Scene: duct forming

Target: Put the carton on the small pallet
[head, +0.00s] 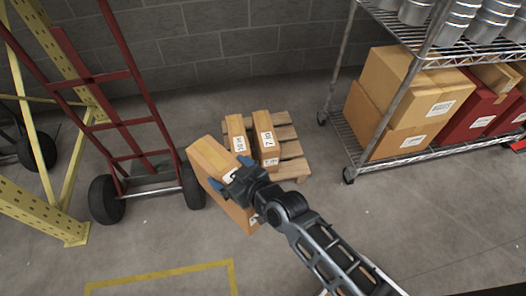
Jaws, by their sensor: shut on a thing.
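A brown carton (205,160) is in my gripper (236,171), which is shut on it near its upper right edge. The arm hides part of the carton. The small wooden pallet (289,151) lies on the floor just behind and to the right. The held carton is in front of the pallet's left side in the picture; whether it touches anything below cannot be told. Two narrow cartons with white labels, a left one (236,126) and a right one (264,128), stand side by side on the pallet.
A red hand truck (135,122) with black wheels stands at the left, beside a yellow rack frame (45,215). A wire shelf (345,140) with cartons and metal cans is at the right. Open floor with a yellow line (165,274) lies in front.

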